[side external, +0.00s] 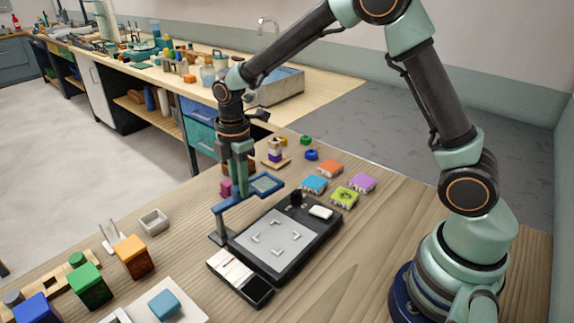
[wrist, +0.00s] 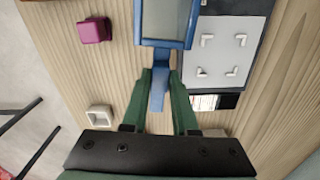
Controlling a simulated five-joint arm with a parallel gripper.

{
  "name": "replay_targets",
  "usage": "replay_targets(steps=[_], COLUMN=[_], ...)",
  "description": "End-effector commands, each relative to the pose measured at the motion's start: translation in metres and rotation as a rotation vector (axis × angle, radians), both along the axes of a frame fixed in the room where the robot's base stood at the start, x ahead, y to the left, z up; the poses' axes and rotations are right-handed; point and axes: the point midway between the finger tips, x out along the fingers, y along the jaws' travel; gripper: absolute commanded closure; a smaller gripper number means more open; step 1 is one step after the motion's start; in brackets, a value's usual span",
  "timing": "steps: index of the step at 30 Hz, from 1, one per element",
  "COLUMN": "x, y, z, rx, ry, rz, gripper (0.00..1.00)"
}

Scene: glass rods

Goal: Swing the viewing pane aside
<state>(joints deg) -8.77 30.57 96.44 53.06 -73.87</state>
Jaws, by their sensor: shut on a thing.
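The exact finger contact is hard to see.
A white and black card (side external: 240,277) lies along the stage's front. Coloured flat blocks (side external: 330,168) stand behind right. A small grey tray (side external: 153,221) and a magenta block (wrist: 94,30) are to the left. Orange, green and blue blocks (side external: 90,284) stand front left.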

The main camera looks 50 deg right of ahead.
Motion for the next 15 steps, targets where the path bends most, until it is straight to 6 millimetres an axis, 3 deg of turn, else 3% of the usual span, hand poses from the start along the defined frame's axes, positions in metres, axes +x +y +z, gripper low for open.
replay_targets(steps=[15], x=[0.009], y=[0.0007], z=[0.0029], rx=[0.001], ry=[-0.008], rz=[0.114], gripper=[1.0])
